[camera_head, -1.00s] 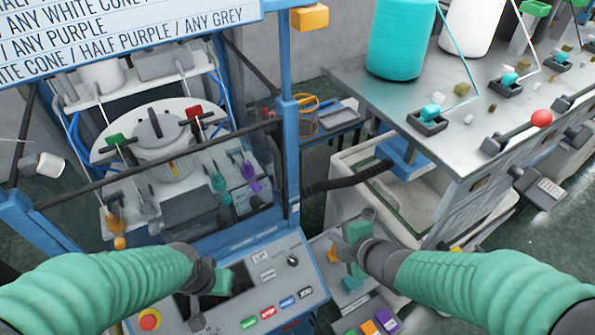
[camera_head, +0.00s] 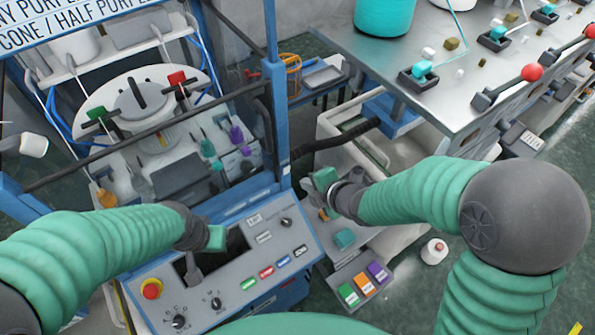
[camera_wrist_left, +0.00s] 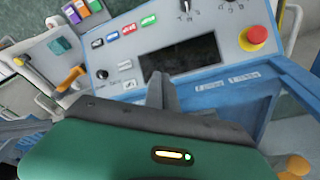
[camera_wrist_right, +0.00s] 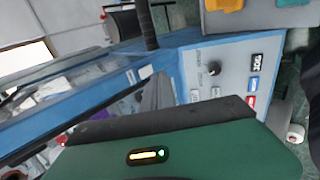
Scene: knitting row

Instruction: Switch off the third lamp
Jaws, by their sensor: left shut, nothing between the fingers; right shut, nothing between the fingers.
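No lamp can be picked out for certain. The blue-grey control panel (camera_head: 248,222) carries a row of coloured buttons: green (camera_head: 249,284), red (camera_head: 267,272), blue (camera_head: 283,261) and dark (camera_head: 300,251). The same row shows in the left wrist view, with the red one (camera_wrist_left: 129,29). My left gripper (camera_head: 193,272) is shut and empty, over the panel's left part by the dark screen (camera_head: 237,241). It also shows in the left wrist view (camera_wrist_left: 156,82). My right gripper (camera_head: 326,212) is shut and empty, right of the panel. In the right wrist view (camera_wrist_right: 156,88), the panel is behind it.
A red stop button (camera_head: 151,288) sits at the panel's left. A small box (camera_head: 349,293) with green, orange and purple buttons is to the right. A metal table (camera_head: 440,85) with red-ball levers (camera_head: 531,72) is at upper right. A white cone (camera_head: 434,251) stands on the floor.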

